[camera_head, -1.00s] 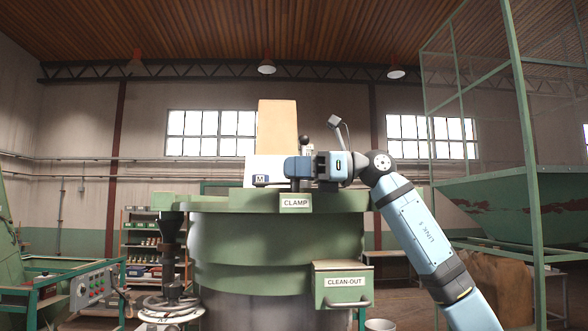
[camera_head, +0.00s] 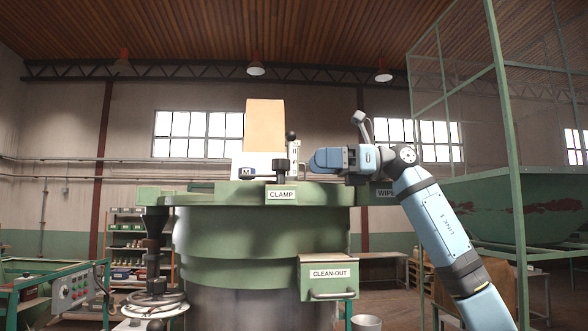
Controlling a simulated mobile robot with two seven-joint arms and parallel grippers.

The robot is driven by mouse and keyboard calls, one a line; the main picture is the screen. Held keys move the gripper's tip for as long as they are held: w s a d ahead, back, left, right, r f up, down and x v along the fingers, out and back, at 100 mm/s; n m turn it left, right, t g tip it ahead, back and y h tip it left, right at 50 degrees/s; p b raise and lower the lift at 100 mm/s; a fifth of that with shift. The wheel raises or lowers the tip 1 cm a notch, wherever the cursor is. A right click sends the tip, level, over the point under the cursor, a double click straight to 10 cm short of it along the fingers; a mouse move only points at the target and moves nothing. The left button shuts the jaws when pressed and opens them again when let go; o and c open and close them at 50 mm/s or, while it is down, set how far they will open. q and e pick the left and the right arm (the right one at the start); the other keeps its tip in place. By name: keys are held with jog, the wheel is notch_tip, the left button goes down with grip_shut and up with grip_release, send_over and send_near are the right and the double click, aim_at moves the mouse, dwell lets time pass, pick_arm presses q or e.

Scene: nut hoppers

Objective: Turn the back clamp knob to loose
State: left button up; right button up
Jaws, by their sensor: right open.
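A dark clamp knob (camera_head: 281,167) stands on the rim of the round green machine (camera_head: 225,225), above the CLAMP label (camera_head: 282,195). Whether it is tight or loose cannot be read. Behind it rises a pale marked post (camera_head: 294,153) with a black ball (camera_head: 291,135) on top. My right gripper (camera_head: 312,160) points left, a little to the right of the knob and post, with a visible gap. It is open and nothing shows in it. My left gripper is not in view.
A white box marked M (camera_head: 262,160) and a tan panel (camera_head: 265,120) stand on the machine top. A CLEAN-OUT drawer (camera_head: 328,284) juts out below. A partly hidden WIPE label (camera_head: 384,193) is under my right arm. Green cage posts (camera_head: 504,130) stand at right.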

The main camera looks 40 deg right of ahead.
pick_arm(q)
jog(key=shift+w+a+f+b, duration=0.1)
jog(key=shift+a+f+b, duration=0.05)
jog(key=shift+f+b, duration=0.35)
pick_arm(e)
jog(key=v, duration=0.5)
jog(key=shift+s+d, duration=0.2)
jog(key=shift+d, duration=0.1)
jog(key=shift+a+r, duration=0.1)
jog(key=m+t+h+p, duration=0.2)
jog(key=m+h+p, duration=0.45)
jog(key=h, duration=0.25)
send_near(281, 160)
jog(key=shift+n, duration=0.25)
jog(key=p+x, duration=0.1)
jog(key=x, duration=0.2)
jog(key=d+p+x, duration=0.1)
jog(key=x, duration=0.2)
jog(key=w+p+x, duration=0.1)
jog(key=x, duration=0.2)
jog(key=shift+w+r, duration=0.2)
jog(key=shift+w, duration=0.1)
jog(key=shift+w+a+f+p, duration=0.2)
jog(key=shift+w+p, duration=0.1)
jog(key=shift+w, duration=0.1)
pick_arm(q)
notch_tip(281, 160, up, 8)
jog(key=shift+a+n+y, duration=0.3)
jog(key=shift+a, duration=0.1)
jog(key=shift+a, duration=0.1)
